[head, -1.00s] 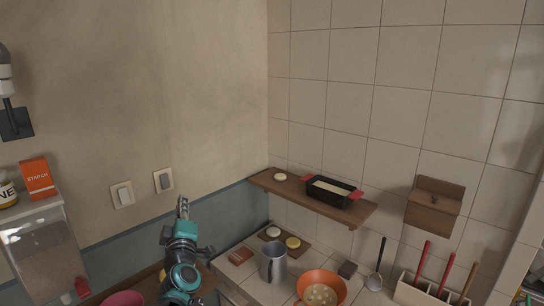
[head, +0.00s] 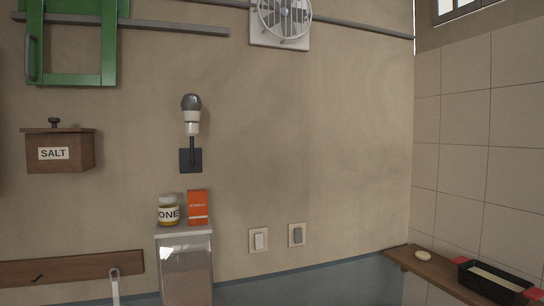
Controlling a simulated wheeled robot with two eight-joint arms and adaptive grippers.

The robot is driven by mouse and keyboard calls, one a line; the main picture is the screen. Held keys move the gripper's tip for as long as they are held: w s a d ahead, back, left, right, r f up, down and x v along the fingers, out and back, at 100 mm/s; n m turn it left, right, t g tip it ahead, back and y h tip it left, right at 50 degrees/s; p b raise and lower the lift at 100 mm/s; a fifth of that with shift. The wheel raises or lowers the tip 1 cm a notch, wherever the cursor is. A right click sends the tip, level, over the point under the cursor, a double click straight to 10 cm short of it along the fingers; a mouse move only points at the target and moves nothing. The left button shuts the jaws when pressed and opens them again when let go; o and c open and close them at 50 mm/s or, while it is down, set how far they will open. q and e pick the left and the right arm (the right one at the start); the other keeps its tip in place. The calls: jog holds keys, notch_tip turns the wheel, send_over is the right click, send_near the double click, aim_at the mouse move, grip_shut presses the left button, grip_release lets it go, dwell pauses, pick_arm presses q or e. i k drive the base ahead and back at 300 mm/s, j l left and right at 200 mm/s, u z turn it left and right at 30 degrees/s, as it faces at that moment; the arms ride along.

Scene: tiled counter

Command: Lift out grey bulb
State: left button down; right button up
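The grey bulb (head: 191,102) sits upright in a white socket (head: 192,124) on a black wall bracket (head: 190,160), left of the middle in the head view. The bulb looks dark grey and rounded on top, and it is seated in the socket. Neither of my grippers shows in the head view now.
Below the bulb, a jar (head: 169,212) and an orange starch box (head: 197,207) stand on a clear-sided container (head: 186,270). A wooden salt box (head: 60,150) hangs to the left. The wall around the bulb is bare.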

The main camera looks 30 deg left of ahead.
aim_at(192, 104)
jog(key=u, duration=1.55)
